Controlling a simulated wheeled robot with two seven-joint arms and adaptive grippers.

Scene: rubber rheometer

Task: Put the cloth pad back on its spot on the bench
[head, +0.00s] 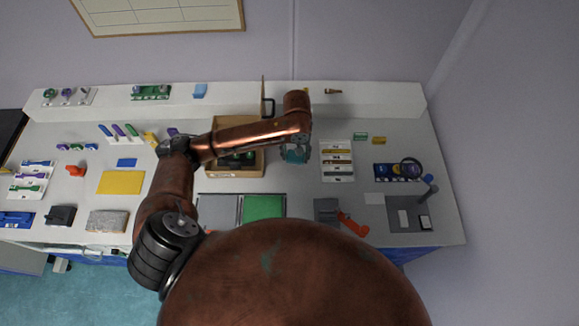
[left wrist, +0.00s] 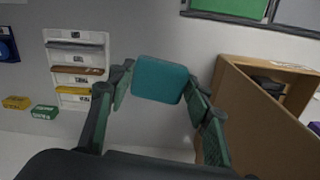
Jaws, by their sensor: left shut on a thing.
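My left gripper (head: 296,146) is above the back middle of the bench (head: 300,186), just right of the open wooden box. It is shut on the teal cloth pad (left wrist: 160,79), which sits between its two fingertips in the left wrist view. In the head view the pad (head: 295,156) shows only partly below the gripper. The pad appears held above the bench top, but the exact height cannot be told. No marked spot for the pad can be made out. My right gripper is not in view.
The wooden box (head: 234,172) with its raised lid stands left of the gripper. A label rack (head: 337,161) with coloured strips lies to the right. Grey and green panels (head: 264,207) lie in front. Small green and yellow blocks (head: 360,136) sit farther right.

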